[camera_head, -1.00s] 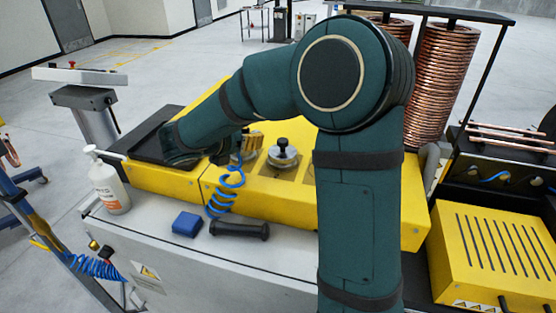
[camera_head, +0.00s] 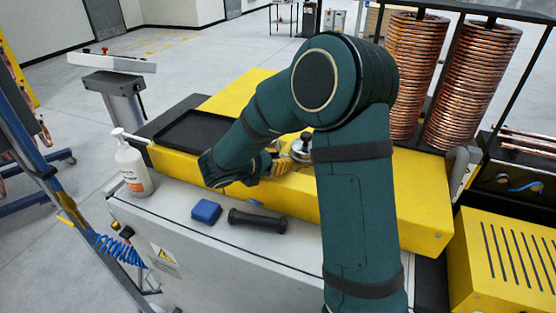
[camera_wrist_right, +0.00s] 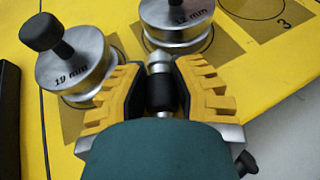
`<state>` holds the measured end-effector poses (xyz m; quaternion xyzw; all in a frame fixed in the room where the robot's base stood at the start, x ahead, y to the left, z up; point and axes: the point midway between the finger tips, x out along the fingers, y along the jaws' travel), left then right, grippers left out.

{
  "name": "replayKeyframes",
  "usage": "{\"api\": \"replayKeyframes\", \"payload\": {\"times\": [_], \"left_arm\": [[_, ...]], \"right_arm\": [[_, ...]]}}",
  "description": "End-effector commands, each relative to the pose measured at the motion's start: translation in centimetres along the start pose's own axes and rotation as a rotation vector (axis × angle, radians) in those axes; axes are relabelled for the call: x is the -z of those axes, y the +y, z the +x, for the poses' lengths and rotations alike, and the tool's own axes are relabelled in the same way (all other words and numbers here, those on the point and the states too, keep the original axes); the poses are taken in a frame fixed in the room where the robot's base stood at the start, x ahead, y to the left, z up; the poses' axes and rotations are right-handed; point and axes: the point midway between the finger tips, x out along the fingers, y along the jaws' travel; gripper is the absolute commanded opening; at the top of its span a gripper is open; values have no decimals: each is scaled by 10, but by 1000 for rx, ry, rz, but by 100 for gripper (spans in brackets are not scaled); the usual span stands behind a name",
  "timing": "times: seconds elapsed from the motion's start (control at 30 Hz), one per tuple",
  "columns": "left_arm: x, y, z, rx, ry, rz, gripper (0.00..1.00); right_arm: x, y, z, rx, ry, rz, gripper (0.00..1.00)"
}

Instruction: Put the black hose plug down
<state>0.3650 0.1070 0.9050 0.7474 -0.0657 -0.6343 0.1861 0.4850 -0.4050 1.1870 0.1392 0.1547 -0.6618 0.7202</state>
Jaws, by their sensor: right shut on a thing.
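The black hose plug (camera_wrist_right: 162,92), with a silver end, sits between the yellow-ridged fingers of my right gripper (camera_wrist_right: 160,85). The gripper is shut on it, above the yellow machine top. In the head view my right gripper (camera_head: 282,163) is beside a round steel piece with a black knob (camera_head: 302,147). My arm hides the plug there. I cannot tell whether the plug touches the surface. My left gripper is not in view.
Steel pieces marked 19 mm (camera_wrist_right: 75,70) and 12 mm (camera_wrist_right: 177,20) stand close to the fingers. A black tray (camera_head: 160,137) is on the yellow machine (camera_head: 400,205).

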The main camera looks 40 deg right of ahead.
Motion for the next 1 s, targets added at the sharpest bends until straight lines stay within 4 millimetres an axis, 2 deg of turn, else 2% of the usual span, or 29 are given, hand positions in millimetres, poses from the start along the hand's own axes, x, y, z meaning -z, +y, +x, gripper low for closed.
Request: {"api": "replayKeyframes", "payload": {"times": [0.37,0.4,0.43,0.83,1.0], "left_arm": [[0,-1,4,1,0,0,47],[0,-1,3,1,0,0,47],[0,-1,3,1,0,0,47],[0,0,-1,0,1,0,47],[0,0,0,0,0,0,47]], "right_arm": [[4,0,2,-1,0,1,0],[3,0,1,-1,0,1,41],[3,0,1,-1,0,1,51],[-2,0,-1,-1,0,2,51],[-1,1,-24,-5,0,2,51]]}}
